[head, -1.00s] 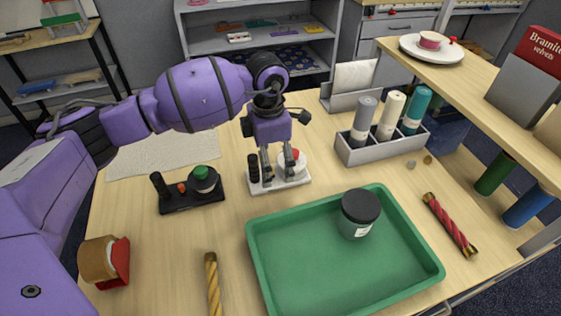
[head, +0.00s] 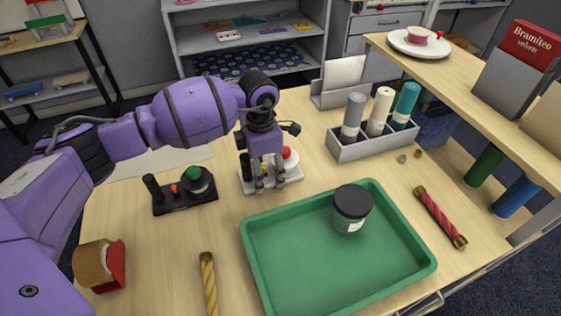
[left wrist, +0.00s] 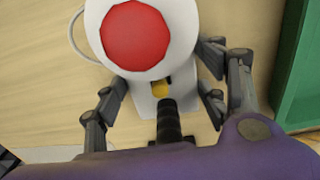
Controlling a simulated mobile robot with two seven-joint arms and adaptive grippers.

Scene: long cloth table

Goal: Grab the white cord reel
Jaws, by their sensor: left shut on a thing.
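The white cord reel (head: 291,178) stands on the table, with a white base, a round drum with a red knob, a small yellow part and a black upright handle. In the left wrist view the white reel (left wrist: 182,62) fills the upper middle, its red knob facing the camera. My left gripper (head: 268,184) is low over the base, between the handle and the drum. It also shows in the left wrist view (left wrist: 160,92), one finger on each side of the yellow part, shut on the reel. The exact contact is partly hidden. My right gripper is not seen.
A similar black reel (head: 190,202) with a green knob stands close on the left. A green tray (head: 300,275) with a dark-lidded jar (head: 351,209) is in front. A grey box of rolls (head: 370,145) is at the right. Braided rolls lie near the front and right.

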